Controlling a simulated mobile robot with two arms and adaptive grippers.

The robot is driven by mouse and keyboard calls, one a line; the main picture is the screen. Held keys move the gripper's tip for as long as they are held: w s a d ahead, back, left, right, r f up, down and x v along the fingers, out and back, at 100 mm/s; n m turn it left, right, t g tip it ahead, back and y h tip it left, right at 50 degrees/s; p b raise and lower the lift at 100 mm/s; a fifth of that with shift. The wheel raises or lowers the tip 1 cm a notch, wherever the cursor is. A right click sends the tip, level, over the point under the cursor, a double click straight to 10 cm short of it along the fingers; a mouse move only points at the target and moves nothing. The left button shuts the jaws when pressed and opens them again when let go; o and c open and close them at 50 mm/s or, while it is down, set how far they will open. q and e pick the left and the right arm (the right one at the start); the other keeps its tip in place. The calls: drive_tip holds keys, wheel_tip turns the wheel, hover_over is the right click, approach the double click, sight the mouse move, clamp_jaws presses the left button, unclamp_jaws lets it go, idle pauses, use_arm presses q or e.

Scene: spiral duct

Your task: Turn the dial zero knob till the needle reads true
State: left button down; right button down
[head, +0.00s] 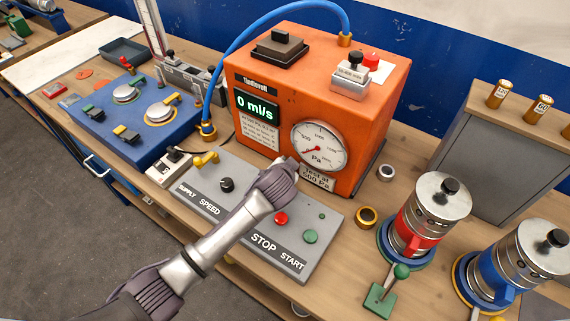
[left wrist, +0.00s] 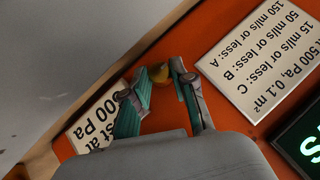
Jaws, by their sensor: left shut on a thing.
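The round white pressure dial (head: 320,146), marked Pa, is on the front of the orange machine (head: 362,100). Its red needle points to the lower left, near the low end of the scale; the exact reading is too small to tell. My left gripper (head: 287,168) reaches the machine's front just below and left of the dial and hides the knob in the head view. In the left wrist view my left gripper (left wrist: 162,85) has its teal-padded fingers around a small brass knob (left wrist: 159,73), shut on it. My right gripper is in neither view.
A grey control panel (head: 262,222) with STOP and START buttons lies under my left arm. Red (head: 420,225) and blue (head: 510,265) canisters stand at the right. A blue hose (head: 270,15) arches over the machine's left side. A placard (head: 318,178) sits below the dial.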

use_arm(q)
drive_tip(key=shift+s+d+f+m+t+y, duration=0.1)
drive_tip(key=shift+m+t+y, duration=0.2)
drive_tip(key=shift+t+y, duration=0.1)
idle(0.4)
drive_tip(key=c, duration=1.2)
unclamp_jaws()
drive_tip(key=shift+c, duration=0.2)
drive_tip(key=v, duration=1.2)
drive_tip(key=shift+f, duration=0.1)
